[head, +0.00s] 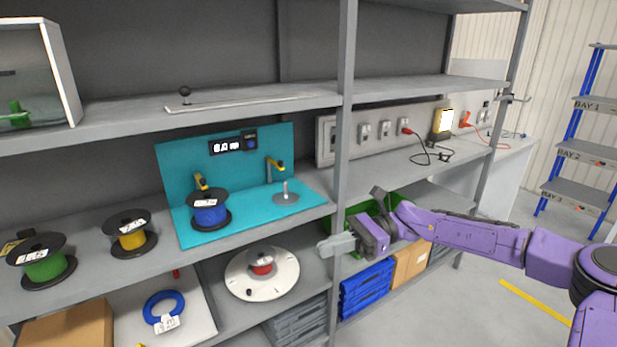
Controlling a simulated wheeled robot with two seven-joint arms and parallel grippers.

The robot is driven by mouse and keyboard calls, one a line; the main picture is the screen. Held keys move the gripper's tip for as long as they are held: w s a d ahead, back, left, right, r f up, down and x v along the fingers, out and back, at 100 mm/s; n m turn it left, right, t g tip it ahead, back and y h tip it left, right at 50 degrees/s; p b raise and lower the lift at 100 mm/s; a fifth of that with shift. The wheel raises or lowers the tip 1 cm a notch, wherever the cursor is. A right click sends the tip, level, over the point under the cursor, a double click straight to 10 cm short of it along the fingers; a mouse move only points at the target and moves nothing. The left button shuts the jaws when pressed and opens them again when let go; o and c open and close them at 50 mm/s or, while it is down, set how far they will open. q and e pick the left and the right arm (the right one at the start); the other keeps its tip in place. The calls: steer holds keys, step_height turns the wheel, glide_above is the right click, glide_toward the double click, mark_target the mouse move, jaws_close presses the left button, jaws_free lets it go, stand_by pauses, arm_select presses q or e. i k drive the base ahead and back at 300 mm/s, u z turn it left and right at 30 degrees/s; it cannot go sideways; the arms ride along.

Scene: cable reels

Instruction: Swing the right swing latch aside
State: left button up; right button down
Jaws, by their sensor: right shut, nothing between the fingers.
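The right swing latch (275,164), a small yellow arm on a post, stands on the teal fixture (245,224) on the shelf. It is just behind a bare upright spindle with a grey round base (286,199). The left swing latch (201,182), also yellow, is behind the blue reel (209,214), which partly hides it. My right gripper (328,248), on the purple arm, is shut and empty. In the picture it is below and right of the fixture, near the shelf post, apart from the right latch. My left gripper is out of view.
A grey upright post (342,150) stands right of the fixture. Yellow (131,240) and green (44,264) reels sit to the left. A white turntable (287,265) with a red hub is below. A shelf (230,108) runs overhead.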

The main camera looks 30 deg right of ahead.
mark_target(279, 165)
steer(key=u, duration=0.2)
steer(key=k, duration=0.3)
steer(key=z, duration=1.25)
steer(key=i, duration=1.8)
steer(key=u, duration=1.05)
steer(key=i, duration=0.25)
steer(key=u, duration=0.1)
